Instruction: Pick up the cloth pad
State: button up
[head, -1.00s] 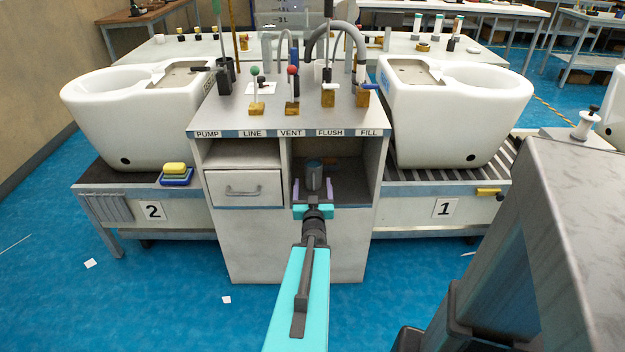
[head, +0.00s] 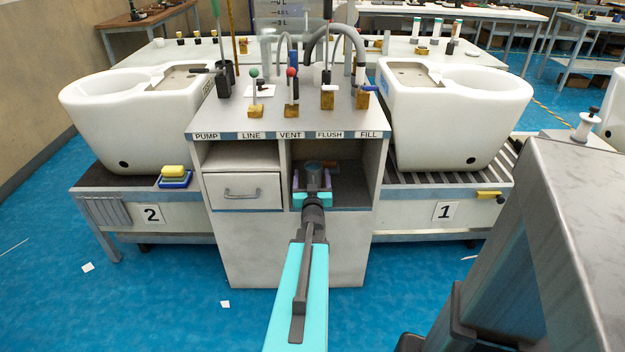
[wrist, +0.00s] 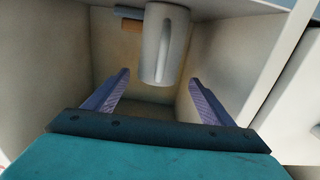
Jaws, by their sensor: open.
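I cannot pick out a cloth pad for sure. A yellow pad-like block (head: 174,170) lies on a blue one (head: 175,183) at the front edge of table 2. My gripper (head: 312,182) is in the open right-hand compartment of the cabinet, apart from that block. In the wrist view my gripper (wrist: 159,78) is open, its two purple fingers wide apart with nothing held between them. A small brown-orange piece (wrist: 131,25) is partly hidden behind the cup.
The compartment walls (wrist: 222,72) stand close on both sides of my fingers. A closed drawer (head: 242,190) is to the left. Levers and hoses stand on the cabinet top (head: 220,113). The blue floor (head: 150,300) at front left is mostly clear.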

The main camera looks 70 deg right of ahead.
aim_at(312, 169)
jog(key=shift+d, duration=0.15)
jog(key=shift+f+x, duration=0.25)
jog(key=shift+x, duration=2.2)
jog(key=c, duration=1.8)
jog(key=shift+r, duration=0.1)
